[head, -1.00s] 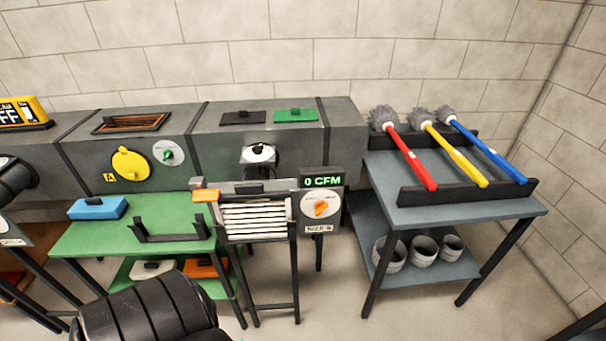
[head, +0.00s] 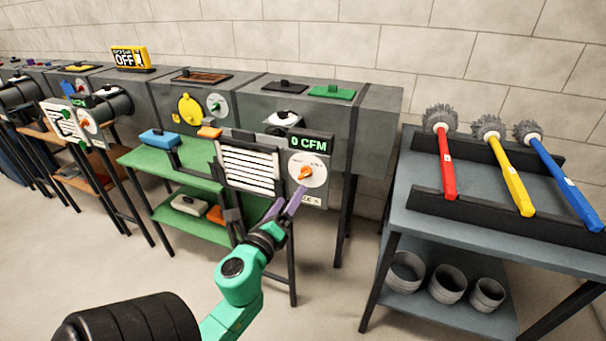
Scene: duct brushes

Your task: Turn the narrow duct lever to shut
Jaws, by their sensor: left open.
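The lever candidates are small handles on white dials, and I cannot tell from labels which one belongs to the narrow duct. A green lever (head: 217,106) sits on a round white dial on the grey duct, beside a yellow disc (head: 190,110). An orange lever (head: 306,173) sits on a white dial on the box under the 0 CFM display (head: 309,144). My left gripper (head: 287,204) has purple fingers, spread apart and empty, just below and in front of that orange lever's box. They look apart from the lever. My right gripper is not in view.
A slatted grille (head: 248,168) stands left of the dial box. A green table (head: 150,162) with a blue block is further left. A blue-grey table (head: 400,215) with brushes and grey cups below is on the right. Open floor lies in front.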

